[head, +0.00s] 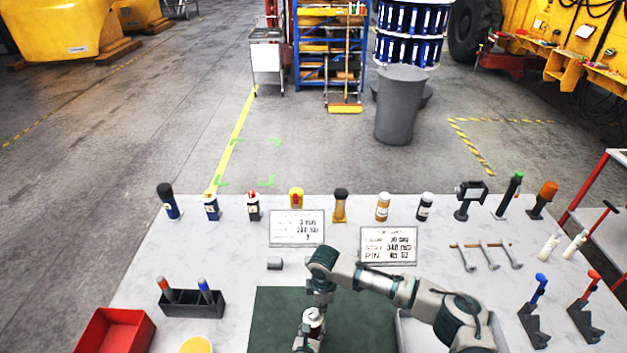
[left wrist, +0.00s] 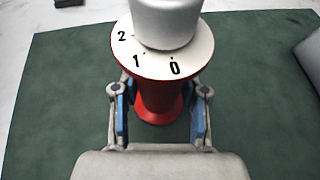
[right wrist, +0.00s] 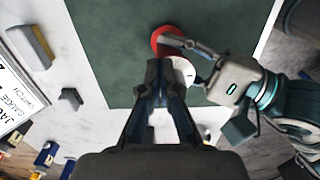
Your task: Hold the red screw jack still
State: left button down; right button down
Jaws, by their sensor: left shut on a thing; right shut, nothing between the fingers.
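The red screw jack (left wrist: 160,115) stands on the dark green mat (left wrist: 60,110) in the left wrist view. It has a white dial (left wrist: 185,62) marked 0, 1 and 2, and a grey cap (left wrist: 163,22) on top. My left gripper (left wrist: 160,93) is shut on the jack's red body, with a blue-padded finger at each side. The jack's red edge also shows in the right wrist view (right wrist: 162,38), partly hidden by my left gripper.
A red bin (head: 115,332) and a black holder (head: 192,303) are at left. Blue- and red-handled tools (head: 535,310) (head: 584,315) are at right.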

jog(key=shift+s+a, duration=0.1)
jog(key=shift+a, duration=0.05)
dwell(0.5)
jog(key=shift+s, duration=1.05)
jog(key=shift+s+a, duration=0.1)
jog(key=shift+s, duration=0.2)
dwell(0.3)
notch_tip(320, 180, up, 6)
jog(key=shift+d, duration=0.45)
